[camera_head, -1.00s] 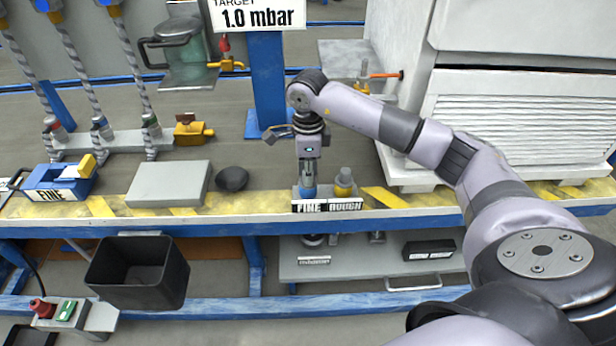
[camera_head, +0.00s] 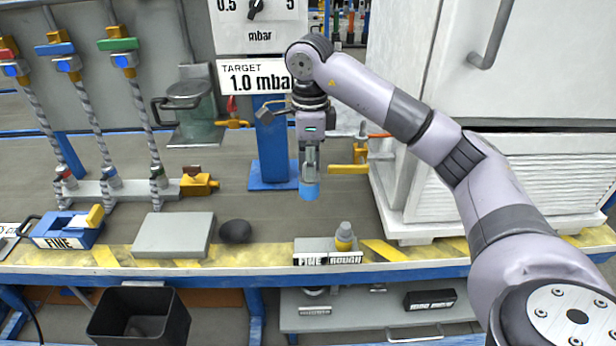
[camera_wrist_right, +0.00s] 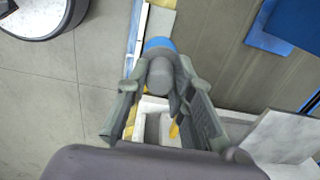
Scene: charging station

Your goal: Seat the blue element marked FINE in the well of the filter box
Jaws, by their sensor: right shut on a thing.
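My right gripper (camera_head: 310,170) is shut on the blue element (camera_head: 309,191) and holds it upright in the air above the bench. In the right wrist view, the element's grey top sits between the fingers, with its blue rim (camera_wrist_right: 159,44) beyond. A blue box (camera_head: 68,232) with a FINE label and a yellow lever (camera_head: 95,216) stands at the bench's left. Its inside cannot be made out. My left gripper is out of view.
A grey flat block (camera_head: 173,236) and a dark bowl-like thing (camera_head: 235,231) lie between the blue box and the holder. A black bin (camera_head: 139,318) hangs below the bench edge. A blue post (camera_head: 271,150) stands behind; a white cabinet (camera_head: 490,160) is right.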

